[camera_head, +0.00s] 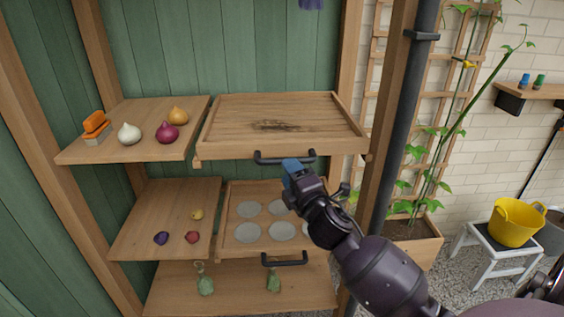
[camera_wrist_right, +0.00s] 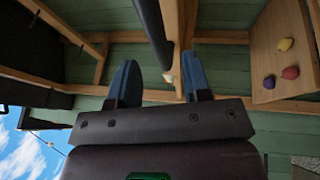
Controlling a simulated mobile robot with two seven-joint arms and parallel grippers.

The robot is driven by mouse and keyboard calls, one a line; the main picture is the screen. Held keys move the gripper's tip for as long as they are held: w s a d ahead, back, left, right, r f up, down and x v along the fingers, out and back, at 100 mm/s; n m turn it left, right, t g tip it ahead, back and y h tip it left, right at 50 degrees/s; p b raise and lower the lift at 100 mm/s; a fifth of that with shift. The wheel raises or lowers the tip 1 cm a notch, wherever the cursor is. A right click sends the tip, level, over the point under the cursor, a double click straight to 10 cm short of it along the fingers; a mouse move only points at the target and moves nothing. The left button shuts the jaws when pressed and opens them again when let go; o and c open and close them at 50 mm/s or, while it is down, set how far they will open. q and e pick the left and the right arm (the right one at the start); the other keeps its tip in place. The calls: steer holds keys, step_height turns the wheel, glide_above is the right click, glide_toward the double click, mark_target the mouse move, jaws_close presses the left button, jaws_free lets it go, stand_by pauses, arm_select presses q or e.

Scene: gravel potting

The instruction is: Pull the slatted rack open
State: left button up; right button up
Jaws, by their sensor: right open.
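The slatted rack (camera_head: 245,125) is the upper wooden tray, with lengthwise slats and a dark stain. Its front is roughly level with the shelf beside it. A black bar handle (camera_head: 270,160) is fixed to its front. My right gripper (camera_head: 293,168) is at this handle, its blue fingertips overlapping the handle's right half. In the right wrist view, the two blue fingers (camera_wrist_right: 160,82) are apart, with a dark bar (camera_wrist_right: 153,32), seemingly the handle, beyond and between them. I cannot tell whether they touch it. My left gripper is not in view.
Below is a tray (camera_head: 229,240) with round discs and its own black handle (camera_head: 284,261). Onions and an orange-topped object (camera_head: 96,128) stand on the left shelf (camera_head: 125,150). A dark pipe (camera_head: 408,110) and wooden post rise right of the rack.

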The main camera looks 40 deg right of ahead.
steer(key=shift+x, duration=2.35)
jaws_close()
